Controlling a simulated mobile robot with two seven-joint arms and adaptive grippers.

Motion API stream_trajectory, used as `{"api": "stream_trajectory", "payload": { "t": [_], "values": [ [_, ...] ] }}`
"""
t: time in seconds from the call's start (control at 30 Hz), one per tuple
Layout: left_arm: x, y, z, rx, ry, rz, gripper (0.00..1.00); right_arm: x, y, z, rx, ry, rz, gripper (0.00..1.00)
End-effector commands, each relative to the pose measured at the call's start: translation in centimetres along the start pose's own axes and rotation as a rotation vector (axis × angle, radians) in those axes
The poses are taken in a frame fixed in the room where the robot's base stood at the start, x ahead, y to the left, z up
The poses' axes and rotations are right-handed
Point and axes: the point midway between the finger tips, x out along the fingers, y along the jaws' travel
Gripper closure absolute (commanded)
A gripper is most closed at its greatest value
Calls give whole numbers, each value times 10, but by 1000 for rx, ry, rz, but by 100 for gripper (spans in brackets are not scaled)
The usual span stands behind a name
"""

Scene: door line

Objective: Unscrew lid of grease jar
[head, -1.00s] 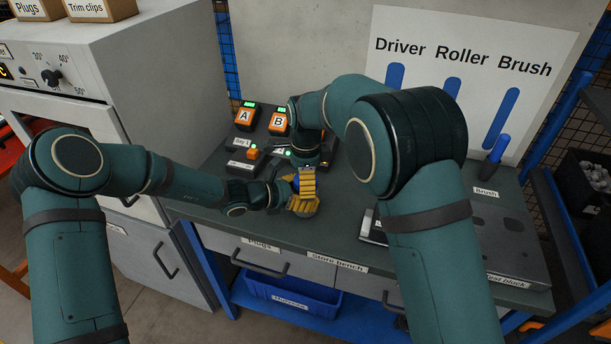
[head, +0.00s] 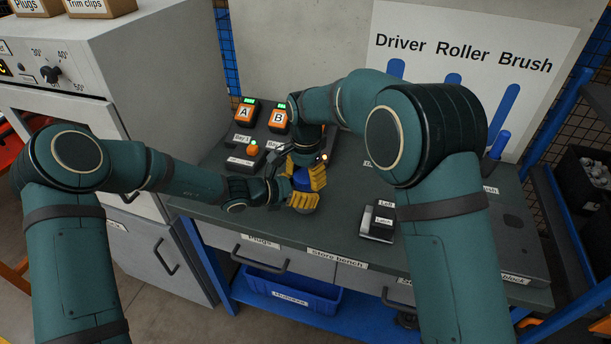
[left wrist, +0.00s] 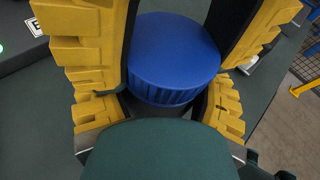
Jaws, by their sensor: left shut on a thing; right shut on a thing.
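The grease jar's blue ribbed lid (head: 302,182) shows between yellow fingers near the bench's front edge. It fills the middle of the left wrist view (left wrist: 172,55). My right gripper (head: 305,177) reaches down from above, its fingers shut on opposite sides of the lid. My left gripper (head: 302,203) comes in from the left, lower down, and is shut around the jar under the lid. The jar's body (left wrist: 158,107) is mostly hidden by the fingers; a dark strip shows below the lid. I cannot tell whether there is a gap between lid and jar.
A dark panel with orange units A (head: 244,113) and B (head: 278,119) stands behind the jar. A small black and silver block (head: 378,220) lies to the right on the bench (head: 340,230). A blue bin (head: 290,294) sits below. Bench space between jar and block is clear.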

Motion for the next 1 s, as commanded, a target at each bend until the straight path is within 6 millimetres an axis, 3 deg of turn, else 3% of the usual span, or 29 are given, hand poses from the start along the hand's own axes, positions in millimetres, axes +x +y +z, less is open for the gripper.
{"api": "stream_trajectory", "payload": {
  "t": [0.2, 0.47, 0.5, 0.57, 0.87, 1.0],
  "values": [
    [0, 1, 0, 0, 0, 1, 100, 0, 0, 0, -165, 0, 1, 83],
    [0, 1, 0, -1, 0, 2, 100, 0, 0, 0, -168, 0, 1, 83],
    [0, 1, 0, -1, 0, 2, 100, 0, 0, 0, -168, 0, 1, 30],
    [0, 1, 0, 0, 0, 2, 100, 0, 0, 0, -168, 0, 1, 10],
    [0, 0, 0, 0, 0, 1, 100, -1, 0, 0, -167, 0, 0, 10],
    [0, 0, 0, 0, 0, 1, 100, -13, -1, 0, -166, 2, -4, 10]
  ]
}}
